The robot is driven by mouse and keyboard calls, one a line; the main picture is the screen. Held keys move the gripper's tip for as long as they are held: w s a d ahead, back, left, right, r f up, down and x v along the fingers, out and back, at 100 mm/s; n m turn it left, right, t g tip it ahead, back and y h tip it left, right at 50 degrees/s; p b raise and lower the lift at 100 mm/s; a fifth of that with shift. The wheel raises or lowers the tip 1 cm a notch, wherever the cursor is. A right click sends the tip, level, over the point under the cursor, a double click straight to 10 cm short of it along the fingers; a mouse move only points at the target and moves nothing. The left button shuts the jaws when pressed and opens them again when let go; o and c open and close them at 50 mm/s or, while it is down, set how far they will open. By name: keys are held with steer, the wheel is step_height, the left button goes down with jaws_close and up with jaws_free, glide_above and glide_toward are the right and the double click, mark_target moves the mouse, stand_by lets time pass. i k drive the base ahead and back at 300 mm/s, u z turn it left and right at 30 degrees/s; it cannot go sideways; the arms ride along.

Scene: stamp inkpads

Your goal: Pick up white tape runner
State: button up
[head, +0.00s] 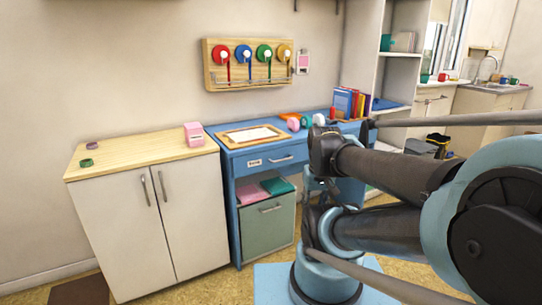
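Several small rounded objects sit on the blue desk (238,140), near its right part. My arm's dark and light blue links fill the right of the head view and cover the desk's right part. I cannot make out my gripper's fingers, nor whether they hold anything.
A pale wooden cabinet (140,151) stands left of the desk, with a pink box (194,134) and small round items on top. A wooden tray (250,135) lies on the desk. Books (350,103) stand behind. A tape rack (250,64) hangs on the wall.

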mark_target(317, 120)
steer(key=z, duration=0.2)
steer(key=i, duration=1.1)
steer(key=z, duration=0.15)
